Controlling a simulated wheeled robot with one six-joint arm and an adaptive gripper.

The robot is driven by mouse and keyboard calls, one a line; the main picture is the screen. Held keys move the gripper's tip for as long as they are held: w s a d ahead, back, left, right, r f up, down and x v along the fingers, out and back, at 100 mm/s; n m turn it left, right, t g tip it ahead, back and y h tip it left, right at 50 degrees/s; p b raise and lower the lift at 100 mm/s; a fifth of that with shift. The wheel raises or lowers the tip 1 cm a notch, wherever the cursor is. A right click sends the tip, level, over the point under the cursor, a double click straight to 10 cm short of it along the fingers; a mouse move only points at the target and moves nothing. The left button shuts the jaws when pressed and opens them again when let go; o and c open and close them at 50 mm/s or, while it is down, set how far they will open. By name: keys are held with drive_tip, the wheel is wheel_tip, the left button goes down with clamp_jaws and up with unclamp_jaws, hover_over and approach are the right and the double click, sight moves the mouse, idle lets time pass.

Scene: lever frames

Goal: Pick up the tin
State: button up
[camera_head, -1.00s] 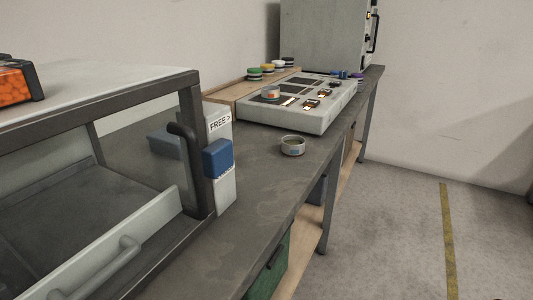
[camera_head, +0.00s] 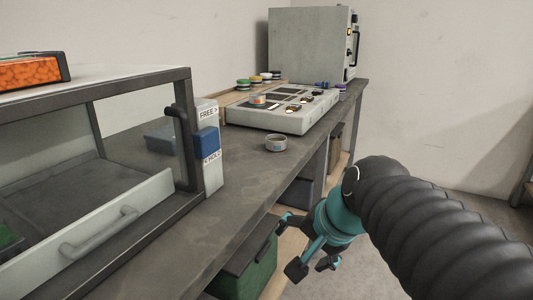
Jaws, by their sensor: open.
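A small round tin (camera_head: 276,143) stands on the dark workbench (camera_head: 226,192), in front of the grey panel. Its top looks open, and a label shows on its side. A second tin-like round container (camera_head: 258,100) sits on the panel. My gripper (camera_head: 305,268) hangs at the lower middle, beyond the bench's front edge and lower in the picture than the tin. It is open and empty, with its fingers apart and well away from the tin.
A glass-fronted cabinet (camera_head: 182,75) with a drawer handle stands at left. A blue lever block (camera_head: 206,142) is on its right post. The grey panel (camera_head: 290,121), coloured lids and a grey box (camera_head: 305,45) lie beyond. A green bin (camera_head: 258,272) sits below the bench.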

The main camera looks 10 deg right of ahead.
drive_tip(key=w+d+r+m+t+y+b, duration=0.1)
drive_tip(key=w+r+m, duration=0.1)
drive_tip(key=w+m, duration=0.35)
drive_tip(key=w+d+r+m+t+y+b, duration=0.1)
drive_tip(key=w+r+m+y+b, duration=0.15)
drive_tip(key=w+m, duration=0.3)
drive_tip(key=m+t+y+b, duration=0.1)
drive_tip(key=m+t+b, duration=0.15)
drive_tip(key=m, duration=0.75)
approach(283, 143)
drive_tip(key=shift+t, duration=0.45)
drive_tip(key=w+a+f, duration=0.1)
drive_tip(key=w, duration=0.1)
drive_tip(key=w+a+f, duration=0.2)
drive_tip(key=shift+f, duration=0.25)
drive_tip(key=shift+r+x, duration=0.2)
drive_tip(key=shift+x, duration=1.4)
drive_tip(key=shift+r+x, duration=0.15)
drive_tip(key=shift+x, duration=1.45)
drive_tip(key=shift+w, duration=0.15)
drive_tip(key=c, duration=1.3)
